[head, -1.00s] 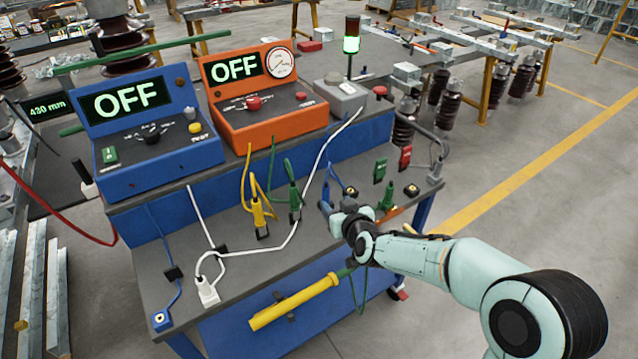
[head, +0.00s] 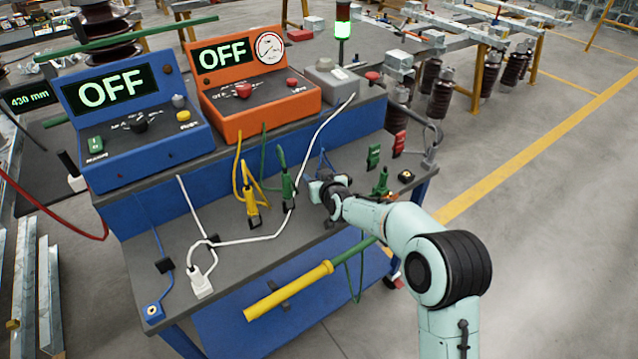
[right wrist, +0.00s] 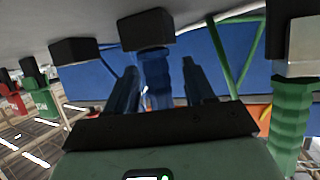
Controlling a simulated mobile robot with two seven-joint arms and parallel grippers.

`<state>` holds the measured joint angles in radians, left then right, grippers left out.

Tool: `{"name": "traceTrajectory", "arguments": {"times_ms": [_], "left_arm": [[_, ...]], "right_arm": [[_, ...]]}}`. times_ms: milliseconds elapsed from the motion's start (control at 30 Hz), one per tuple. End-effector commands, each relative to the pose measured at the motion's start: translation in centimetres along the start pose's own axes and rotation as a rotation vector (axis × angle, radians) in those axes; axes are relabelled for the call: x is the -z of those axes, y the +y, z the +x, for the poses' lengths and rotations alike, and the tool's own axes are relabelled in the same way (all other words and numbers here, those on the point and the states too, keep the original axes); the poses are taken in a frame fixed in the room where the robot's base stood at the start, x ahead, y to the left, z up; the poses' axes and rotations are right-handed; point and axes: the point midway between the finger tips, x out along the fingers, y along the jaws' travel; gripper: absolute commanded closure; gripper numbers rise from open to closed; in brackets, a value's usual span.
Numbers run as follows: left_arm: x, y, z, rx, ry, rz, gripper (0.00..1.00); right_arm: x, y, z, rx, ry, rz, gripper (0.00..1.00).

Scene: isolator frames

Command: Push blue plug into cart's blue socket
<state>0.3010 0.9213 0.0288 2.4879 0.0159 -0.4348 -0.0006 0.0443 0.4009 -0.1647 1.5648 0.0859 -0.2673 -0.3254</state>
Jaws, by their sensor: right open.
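My right gripper (head: 322,188) is over the cart's lower shelf, reaching in from the right. In the right wrist view its two dark fingers (right wrist: 160,88) are apart, one on each side of the blue plug (right wrist: 156,72). The plug meets a black block (right wrist: 146,30); I cannot tell whether the fingers touch it. In the head view my gripper hides the plug, and only thin blue cable (head: 324,160) shows behind it. A blue fitting with a round white top (head: 154,312) is at the shelf's left front corner. I cannot tell which fitting is the blue socket. My left gripper is not in view.
Yellow (head: 252,206) and green (head: 287,188) plugs stand left of my gripper. Another green plug (head: 381,184) stands right of it. A white plug (head: 200,282) lies left on the shelf. A yellow-handled rod (head: 290,290) crosses the front. Consoles stand behind.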

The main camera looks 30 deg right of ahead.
Motion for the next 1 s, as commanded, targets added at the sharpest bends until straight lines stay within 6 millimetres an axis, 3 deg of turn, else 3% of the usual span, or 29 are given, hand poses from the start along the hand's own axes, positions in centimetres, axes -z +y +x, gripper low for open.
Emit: {"name": "traceTrajectory", "arguments": {"times_ms": [300, 367, 467, 500, 833, 1000], "left_arm": [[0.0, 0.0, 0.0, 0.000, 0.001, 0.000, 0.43], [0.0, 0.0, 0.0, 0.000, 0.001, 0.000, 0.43], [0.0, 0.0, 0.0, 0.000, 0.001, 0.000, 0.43], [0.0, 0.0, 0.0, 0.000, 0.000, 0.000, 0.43], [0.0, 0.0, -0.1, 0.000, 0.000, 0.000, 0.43], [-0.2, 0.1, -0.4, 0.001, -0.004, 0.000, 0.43]], "right_arm": [[0.1, 0.0, 0.6, 0.000, 0.001, 0.000, 0.47], [0.1, 0.0, 0.6, 0.000, 0.001, 0.000, 0.63], [0.1, 0.0, 0.6, 0.000, 0.001, 0.000, 0.95], [0.1, 0.0, 0.6, 0.000, 0.001, 0.000, 1.00], [0.3, 0.0, 0.5, 0.000, 0.002, 0.000, 1.00], [1.6, 0.0, 0.0, 0.000, 0.003, 0.000, 1.00]]}}
